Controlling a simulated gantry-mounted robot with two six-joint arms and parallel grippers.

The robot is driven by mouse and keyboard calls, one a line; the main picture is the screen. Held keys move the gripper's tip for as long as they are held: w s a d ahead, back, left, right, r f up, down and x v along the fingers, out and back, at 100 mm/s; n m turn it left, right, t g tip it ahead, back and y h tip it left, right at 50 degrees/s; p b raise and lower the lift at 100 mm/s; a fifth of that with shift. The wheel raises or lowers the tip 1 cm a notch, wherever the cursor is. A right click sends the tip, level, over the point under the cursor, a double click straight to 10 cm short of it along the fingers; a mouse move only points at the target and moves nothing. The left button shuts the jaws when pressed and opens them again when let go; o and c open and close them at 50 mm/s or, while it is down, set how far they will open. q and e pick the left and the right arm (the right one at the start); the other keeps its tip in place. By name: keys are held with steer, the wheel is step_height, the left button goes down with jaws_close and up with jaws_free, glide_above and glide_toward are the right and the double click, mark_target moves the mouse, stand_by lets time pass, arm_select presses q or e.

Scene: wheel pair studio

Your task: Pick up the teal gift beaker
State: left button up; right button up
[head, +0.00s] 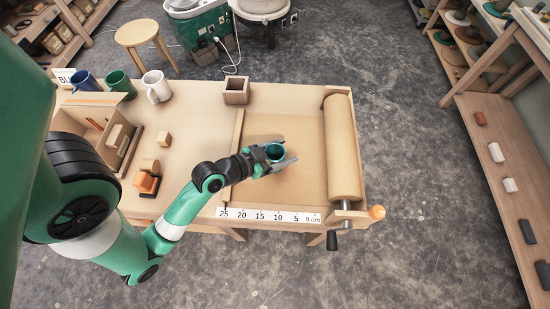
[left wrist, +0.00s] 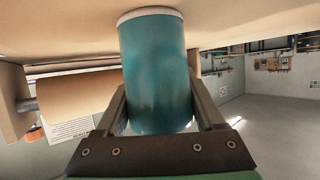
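The teal beaker (head: 276,151) stands upright on the tan board towards the middle of the bench, its open mouth facing up in the head view. In the left wrist view the beaker (left wrist: 155,75) fills the middle, with a pale band at its far end against the tan surface. My left gripper (head: 284,153) is level with it, one finger on each side. In the left wrist view the fingers (left wrist: 158,100) flank its wall closely; I cannot tell whether both press on it. My right gripper is not in view.
A roller (head: 342,148) lies to the right of the beaker. A square wooden box (head: 236,91) stands behind. A ruler strip (head: 268,215) runs along the front. Blue (head: 86,81), green (head: 121,85) and white (head: 157,87) mugs stand back left. An orange-and-dark block (head: 147,183) lies left.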

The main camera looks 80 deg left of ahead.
arm_select(q)
jaws_close()
step_height(320, 180, up, 7)
steer(key=p, duration=0.3)
steer(key=shift+f, duration=0.1)
step_height(320, 180, up, 3)
steer(key=p, duration=0.3)
steer(key=shift+r+p, duration=0.2)
steer(key=shift+p, duration=0.1)
